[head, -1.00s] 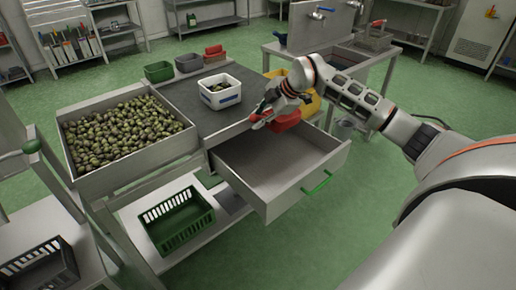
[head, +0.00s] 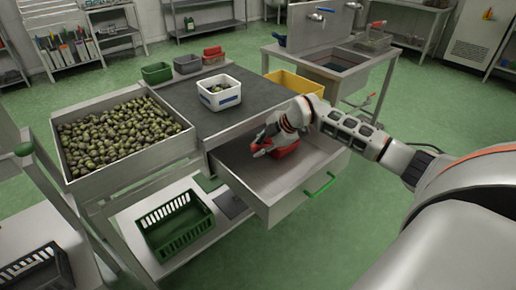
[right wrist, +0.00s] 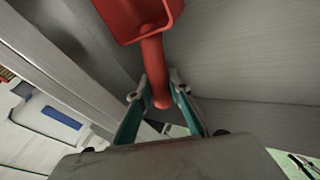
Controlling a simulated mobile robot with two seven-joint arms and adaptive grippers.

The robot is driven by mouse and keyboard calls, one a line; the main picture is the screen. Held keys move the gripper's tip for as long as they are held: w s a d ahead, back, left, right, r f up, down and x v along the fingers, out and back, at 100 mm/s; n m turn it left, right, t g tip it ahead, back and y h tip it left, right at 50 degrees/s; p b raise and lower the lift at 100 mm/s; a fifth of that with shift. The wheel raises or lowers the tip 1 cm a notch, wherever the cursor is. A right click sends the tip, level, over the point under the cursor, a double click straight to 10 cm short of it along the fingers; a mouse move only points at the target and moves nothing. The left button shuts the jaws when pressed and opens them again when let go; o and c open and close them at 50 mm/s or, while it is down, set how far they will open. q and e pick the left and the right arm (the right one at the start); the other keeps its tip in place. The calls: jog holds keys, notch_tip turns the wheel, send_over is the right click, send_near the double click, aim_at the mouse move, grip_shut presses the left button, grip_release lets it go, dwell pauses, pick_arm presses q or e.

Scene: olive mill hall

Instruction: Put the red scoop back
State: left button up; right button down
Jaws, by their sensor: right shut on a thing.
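The red scoop (head: 286,149) is inside the open drawer (head: 262,187), near its back right. The scoop also shows in the right wrist view (right wrist: 140,18), with its bowl at the top and its handle pointing down between the fingers. My right gripper (head: 262,148) is shut on the scoop's handle, and in the right wrist view its teal fingers (right wrist: 158,98) stand on both sides of the handle. I cannot tell whether the scoop touches the drawer floor. The drawer has a green handle (head: 319,184) on its front. My left gripper is not in view.
A white tub (head: 219,93) stands on the dark worktop above the drawer. A bin of olives (head: 122,131) is at the left. A yellow bin (head: 294,85) is behind the drawer. A green crate (head: 178,225) sits on the lower shelf. The drawer's front part is clear.

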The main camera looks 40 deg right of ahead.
jog(key=c, duration=1.9)
grip_release()
jog(key=shift+f, duration=0.1)
jog(key=shift+s+d+r, duration=0.1)
jog(key=shift+r, duration=0.3)
jog(key=p+v, duration=0.1)
jog(key=v, duration=0.3)
jog(key=shift+s+d+r, duration=0.1)
jog(key=shift+s+r, duration=0.05)
jog(key=shift+r, duration=0.15)
pick_arm(q)
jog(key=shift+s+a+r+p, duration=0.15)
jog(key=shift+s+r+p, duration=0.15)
jog(key=shift+p, duration=0.4)
pick_arm(e)
jog(key=v, duration=0.6)
jog(key=shift+s+r, duration=0.2)
jog(key=shift+s, duration=0.15)
